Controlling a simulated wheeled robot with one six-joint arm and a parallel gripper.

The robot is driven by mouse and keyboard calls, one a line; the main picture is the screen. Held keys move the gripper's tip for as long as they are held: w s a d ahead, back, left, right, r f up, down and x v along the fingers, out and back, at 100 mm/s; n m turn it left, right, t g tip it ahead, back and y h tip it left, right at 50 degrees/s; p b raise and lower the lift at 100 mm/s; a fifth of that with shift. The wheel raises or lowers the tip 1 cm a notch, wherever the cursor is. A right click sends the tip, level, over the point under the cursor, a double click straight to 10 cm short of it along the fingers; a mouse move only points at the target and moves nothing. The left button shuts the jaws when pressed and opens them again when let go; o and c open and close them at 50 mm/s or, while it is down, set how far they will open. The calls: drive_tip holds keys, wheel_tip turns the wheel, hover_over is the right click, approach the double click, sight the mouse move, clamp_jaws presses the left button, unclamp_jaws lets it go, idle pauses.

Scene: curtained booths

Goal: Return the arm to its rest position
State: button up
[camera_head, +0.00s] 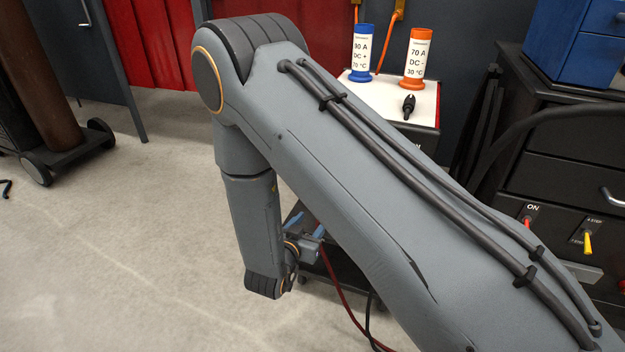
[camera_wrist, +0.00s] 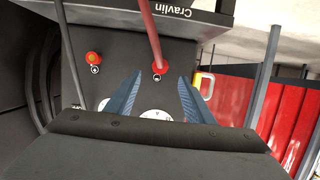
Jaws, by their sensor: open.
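My grey arm fills the middle of the head view, bent at the elbow with the forearm hanging down. My gripper (camera_wrist: 158,85) shows two blue fingers spread apart in the wrist view, with nothing between their tips. The fingers point towards a dark panel (camera_wrist: 125,50) with a red cable (camera_wrist: 150,35) plugged into it. I cannot tell how far the tips are from the panel. In the head view my gripper is partly hidden behind my arm, by a low dark unit from which a red cable (camera_head: 340,290) runs.
A white-topped cabinet (camera_head: 425,108) carries a blue holder (camera_head: 362,70), an orange holder (camera_head: 416,75) and a small black connector (camera_head: 408,106). A dark drawer cabinet (camera_head: 570,130) with red and yellow switches stands right. A cylinder trolley (camera_head: 75,150) stands left. The floor at lower left is clear.

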drive_tip(key=a+r+n+g+y, duration=0.1)
drive_tip(key=a+r+g+y, duration=0.35)
drive_tip(key=r, duration=0.35)
drive_tip(key=s+r+n+g+y, duration=0.25)
drive_tip(key=s+r, duration=0.25)
drive_tip(key=r, duration=0.3)
drive_tip(key=s+d+r+n+g, duration=0.1)
drive_tip(key=s+d+r+g, duration=0.1)
drive_tip(key=s+d+r, duration=0.45)
drive_tip(key=s+d+r+n+g+h, duration=0.1)
drive_tip(key=s+d+g, duration=0.25)
drive_tip(key=s, duration=0.65)
drive_tip(key=s+d+r+n+g, duration=0.1)
drive_tip(key=s+d+r+n, duration=0.1)
drive_tip(key=s+d+r, duration=0.35)
drive_tip(key=s+d+r+m+h+p, duration=0.1)
drive_tip(key=d+r+p, duration=0.8)
drive_tip(key=p, duration=1.1)
drive_tip(key=shift+s+d+m, duration=0.5)
drive_tip(key=shift+d+m, duration=0.1)
drive_tip(key=shift+m, duration=0.65)
drive_tip(key=shift+c, duration=0.3)
